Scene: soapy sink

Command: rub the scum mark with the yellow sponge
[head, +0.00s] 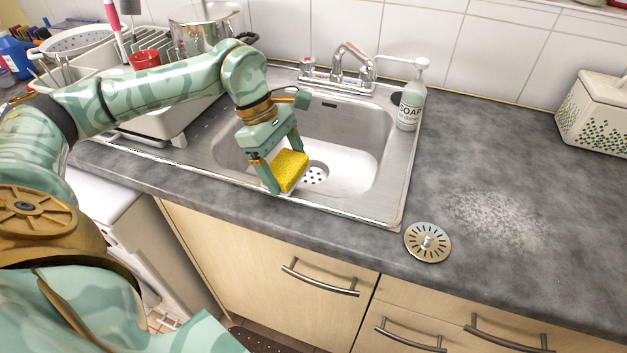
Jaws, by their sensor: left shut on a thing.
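The yellow sponge (290,170) is between the fingers of my left gripper (284,180), which is shut on it. The gripper holds it over the front part of the steel sink basin (351,170). A pale edge shows along the sponge's underside. The scum mark (495,222) is a whitish speckled patch on the dark grey worktop to the right of the sink. The sponge is well to the left of the mark and apart from it. My right gripper is not in view.
A round steel strainer (427,242) lies on the worktop between sink and mark. A soap bottle (412,98) stands behind the basin's right side, by the tap (350,62). A white patterned box (595,112) stands at back right. Dishes and a rack crowd the left.

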